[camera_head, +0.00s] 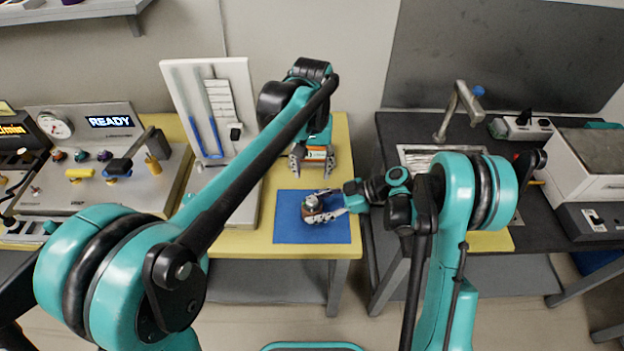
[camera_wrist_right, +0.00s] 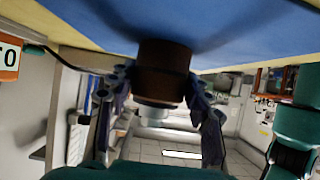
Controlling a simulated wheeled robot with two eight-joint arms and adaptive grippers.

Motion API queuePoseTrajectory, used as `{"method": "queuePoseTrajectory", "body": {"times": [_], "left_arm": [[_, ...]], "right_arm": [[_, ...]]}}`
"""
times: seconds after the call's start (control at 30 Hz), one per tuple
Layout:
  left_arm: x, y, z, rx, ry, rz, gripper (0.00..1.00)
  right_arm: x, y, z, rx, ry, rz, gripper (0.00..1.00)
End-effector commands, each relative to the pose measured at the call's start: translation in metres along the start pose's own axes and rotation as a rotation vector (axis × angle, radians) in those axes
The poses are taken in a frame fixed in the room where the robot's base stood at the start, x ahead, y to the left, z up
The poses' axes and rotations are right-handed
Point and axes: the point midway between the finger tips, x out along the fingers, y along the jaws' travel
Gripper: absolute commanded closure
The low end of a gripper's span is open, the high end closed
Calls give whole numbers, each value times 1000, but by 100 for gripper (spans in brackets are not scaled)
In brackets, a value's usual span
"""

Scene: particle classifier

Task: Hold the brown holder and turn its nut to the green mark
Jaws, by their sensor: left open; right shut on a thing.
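The brown holder (camera_head: 309,211) stands on a blue mat (camera_head: 340,231) on the yellow table. Its grey nut (camera_head: 312,200) is on top, away from the mat. In the right wrist view, where the mat is uppermost, the brown body (camera_wrist_right: 163,72) and grey nut (camera_wrist_right: 155,107) show large. My right gripper (camera_head: 320,211) is shut on the holder from the right, with a finger on each side in the wrist view (camera_wrist_right: 157,112). My left gripper (camera_head: 312,168) is open, pointing down behind the holder and apart from it. I cannot make out the green mark.
A white upright board (camera_head: 215,105) with a blue tube stands left of the mat. A console with a READY display (camera_head: 110,122) is farther left. A dark bench with a sink and tap (camera_head: 452,105) is to the right. The mat's front is clear.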

Motion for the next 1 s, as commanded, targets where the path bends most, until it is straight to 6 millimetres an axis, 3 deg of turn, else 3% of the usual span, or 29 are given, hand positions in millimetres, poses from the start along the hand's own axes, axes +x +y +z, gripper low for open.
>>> {"method": "queuePoseTrajectory", "body": {"times": [0.33,0.37,0.43,0.47,0.8,1.0], "left_arm": [[-7,0,0,0,0,0,50],[-7,0,0,0,0,0,50],[-7,0,0,0,0,0,50],[-7,0,0,0,0,0,50],[-7,0,0,0,0,0,50],[-7,0,0,0,0,0,50]], "right_arm": [[0,-1,1,0,-2,-2,100],[0,-1,1,0,-2,-2,48],[0,0,1,0,-2,-1,29],[0,0,0,0,-1,-1,26],[-3,0,0,0,0,0,26],[-31,0,0,2,0,3,26]]}}
